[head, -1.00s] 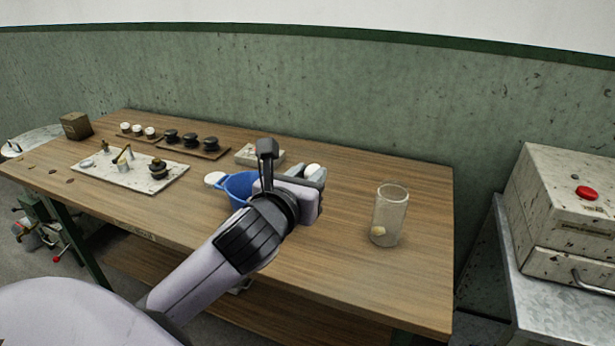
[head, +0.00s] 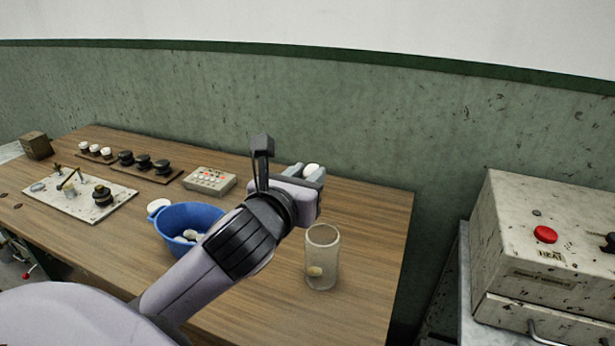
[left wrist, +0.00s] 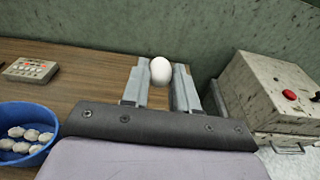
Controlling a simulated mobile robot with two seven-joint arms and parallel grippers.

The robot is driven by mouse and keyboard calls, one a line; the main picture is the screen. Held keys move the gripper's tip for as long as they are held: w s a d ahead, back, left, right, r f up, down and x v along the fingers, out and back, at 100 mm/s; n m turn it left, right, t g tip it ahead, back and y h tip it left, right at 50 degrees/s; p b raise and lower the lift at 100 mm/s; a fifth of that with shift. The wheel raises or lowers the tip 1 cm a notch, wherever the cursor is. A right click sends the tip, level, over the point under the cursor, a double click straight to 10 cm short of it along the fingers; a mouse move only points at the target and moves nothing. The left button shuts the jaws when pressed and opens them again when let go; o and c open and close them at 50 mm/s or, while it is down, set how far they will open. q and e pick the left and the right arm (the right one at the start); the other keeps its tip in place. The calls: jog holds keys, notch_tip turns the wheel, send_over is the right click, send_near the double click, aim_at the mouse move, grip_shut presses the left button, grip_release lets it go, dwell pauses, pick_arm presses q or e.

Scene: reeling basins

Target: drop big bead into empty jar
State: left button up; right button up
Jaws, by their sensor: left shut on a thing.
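My left gripper (head: 308,174) is shut on a white egg-shaped bead (head: 311,169), held above the table. In the left wrist view the bead (left wrist: 160,70) sits between the two grey fingers (left wrist: 160,86). A clear glass jar (head: 322,245) stands upright on the table, below and slightly right of the gripper in the head view. The jar cannot be made out in the left wrist view. My right gripper is not in view.
A blue basin (head: 190,213) with several whitish pieces stands left of my left arm; it also shows in the left wrist view (left wrist: 50,148). Behind it is a button panel (head: 210,181). A grey box with a red button (head: 560,245) stands right, beyond the wooden table (head: 375,225).

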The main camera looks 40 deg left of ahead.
pick_arm(q)
jog(key=shift+w+d+r, duration=0.15)
jog(key=shift+w+d, duration=0.1)
jog(key=shift+w, duration=0.1)
jog(key=shift+f, duration=0.2)
notch_tip(320, 180, down, 4)
jog(key=shift+s+r, duration=0.1)
jog(key=shift+f+b, duration=0.5)
jog(key=shift+b, duration=0.2)
jog(key=shift+f+b, duration=0.4)
jog(key=shift+b, duration=0.1)
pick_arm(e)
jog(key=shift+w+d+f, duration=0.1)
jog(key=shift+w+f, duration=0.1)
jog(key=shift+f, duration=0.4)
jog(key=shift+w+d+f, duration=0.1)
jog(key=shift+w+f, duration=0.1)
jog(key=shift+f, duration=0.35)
pick_arm(q)
jog(key=o, duration=0.7)
